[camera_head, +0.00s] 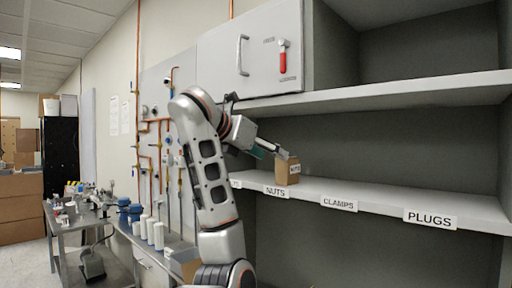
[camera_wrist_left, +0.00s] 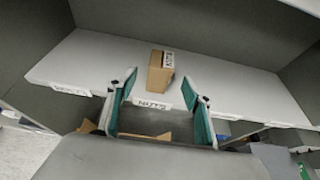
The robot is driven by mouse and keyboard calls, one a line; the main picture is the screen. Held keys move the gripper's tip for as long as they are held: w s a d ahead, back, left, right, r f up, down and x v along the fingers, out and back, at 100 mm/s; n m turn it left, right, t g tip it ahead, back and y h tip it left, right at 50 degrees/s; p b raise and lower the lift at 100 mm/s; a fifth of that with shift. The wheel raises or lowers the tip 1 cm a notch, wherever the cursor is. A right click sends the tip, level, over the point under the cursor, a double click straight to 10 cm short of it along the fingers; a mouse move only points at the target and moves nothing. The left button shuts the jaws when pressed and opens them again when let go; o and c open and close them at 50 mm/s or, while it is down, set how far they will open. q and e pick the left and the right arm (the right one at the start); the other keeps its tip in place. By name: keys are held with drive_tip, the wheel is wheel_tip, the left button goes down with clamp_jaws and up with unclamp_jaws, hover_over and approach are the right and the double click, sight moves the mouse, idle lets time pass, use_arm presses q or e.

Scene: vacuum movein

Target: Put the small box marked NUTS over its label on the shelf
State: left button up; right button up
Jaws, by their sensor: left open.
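The small brown box (camera_head: 286,171) with a white NUTS tag stands upright on the middle shelf (camera_head: 385,187), close to the front edge. The NUTS label (camera_head: 276,191) is on the shelf edge just below it. In the left wrist view the box (camera_wrist_left: 158,78) stands behind the NUTS label (camera_wrist_left: 151,103), roughly in line with it. My left gripper (camera_head: 273,153) is open in front of the box. In the wrist view its green-padded fingers (camera_wrist_left: 158,80) are spread, one to each side of the box, with visible gaps. My right gripper is not in view.
The CLAMPS label (camera_head: 339,203) and PLUGS label (camera_head: 430,219) are farther right on the shelf edge, with bare shelf above them. An upper shelf (camera_head: 390,93) hangs overhead. A grey cabinet (camera_head: 262,52) is at upper left. A workbench (camera_head: 90,217) with small items stands far left.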

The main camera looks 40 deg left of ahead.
use_arm(q)
drive_tip(key=v, duration=0.5)
drive_tip(key=shift+s, duration=0.25)
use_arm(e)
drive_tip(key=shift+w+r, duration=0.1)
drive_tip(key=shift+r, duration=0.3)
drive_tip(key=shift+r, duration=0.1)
